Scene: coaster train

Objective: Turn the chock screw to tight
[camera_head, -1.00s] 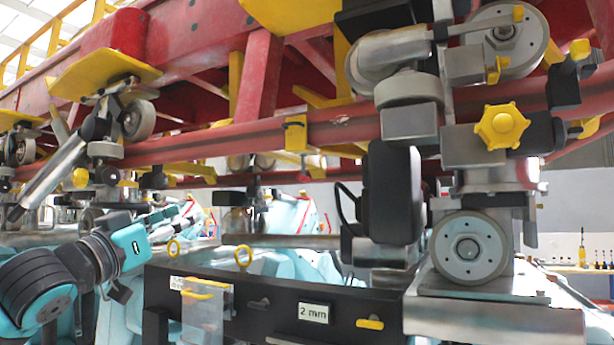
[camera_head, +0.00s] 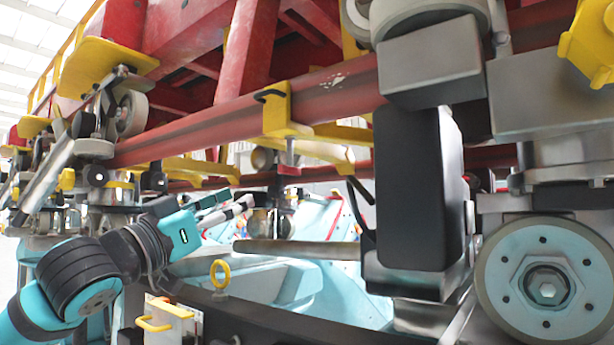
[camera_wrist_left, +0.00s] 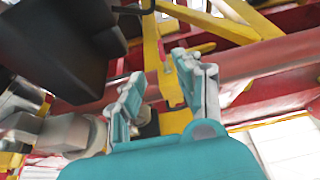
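A yellow clamp-like bracket (camera_head: 277,112) with a black handle sits on the red rail in the head view. A short grey screw (camera_head: 290,152) hangs under its arm; I take this as the chock screw, though no label shows. My left gripper (camera_head: 224,204) is below and left of the bracket, apart from the screw in the picture. In the left wrist view its two teal and grey fingers (camera_wrist_left: 165,78) are spread with nothing held between them. A yellow bracket (camera_wrist_left: 155,50) shows beyond them, near the rail. My right gripper is not in view.
A black block (camera_head: 420,190) hangs close on the right, beside a large grey wheel (camera_head: 545,288). The red rail (camera_head: 200,133) runs overhead. A yellow ring (camera_head: 220,272) stands below the left gripper.

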